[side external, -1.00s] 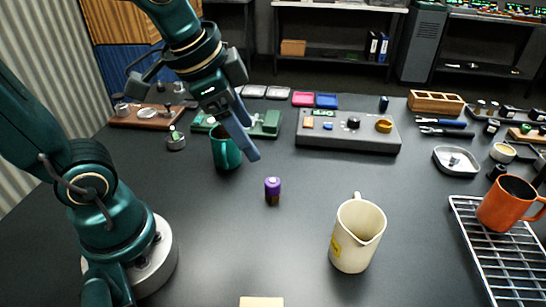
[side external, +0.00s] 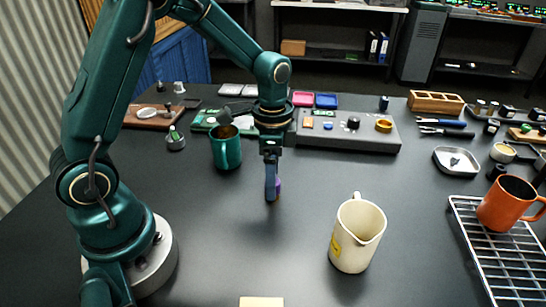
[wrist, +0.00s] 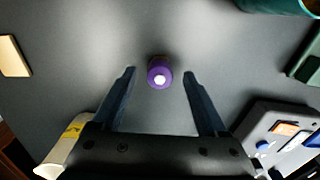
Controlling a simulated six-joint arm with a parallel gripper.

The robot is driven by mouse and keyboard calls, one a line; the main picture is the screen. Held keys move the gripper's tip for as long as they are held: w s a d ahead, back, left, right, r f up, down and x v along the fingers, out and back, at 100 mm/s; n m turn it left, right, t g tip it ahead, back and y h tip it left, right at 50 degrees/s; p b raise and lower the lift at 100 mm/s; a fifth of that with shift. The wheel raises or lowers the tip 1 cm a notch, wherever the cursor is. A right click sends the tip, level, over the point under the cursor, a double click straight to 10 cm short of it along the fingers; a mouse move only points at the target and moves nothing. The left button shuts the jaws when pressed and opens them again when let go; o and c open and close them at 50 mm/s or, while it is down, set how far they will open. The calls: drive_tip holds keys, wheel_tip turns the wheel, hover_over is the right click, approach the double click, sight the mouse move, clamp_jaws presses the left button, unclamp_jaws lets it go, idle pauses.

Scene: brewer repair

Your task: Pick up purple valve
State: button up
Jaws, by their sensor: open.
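The purple valve (wrist: 159,72) stands upright on the dark table, seen from above in the wrist view. It lies between and just beyond the lines of my open fingertips, with a gap on either side. In the side view my gripper (side external: 271,197) points straight down at the valve. One finger hides most of the valve (side external: 279,184), and only a purple edge shows at its right. The wrist view shows both fingers of my gripper (wrist: 159,72) apart with nothing held.
A cream pitcher (side external: 357,235) stands to the right and nearer the camera. A green mug (side external: 226,150) stands to the left behind. A grey control panel (side external: 348,139) is at the back. An orange mug (side external: 504,205) sits on a wire rack (side external: 490,240) at right.

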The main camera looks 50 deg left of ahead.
drive_tip(key=shift+f, duration=1.1)
clamp_jaws()
drive_tip(key=shift+r, duration=0.1)
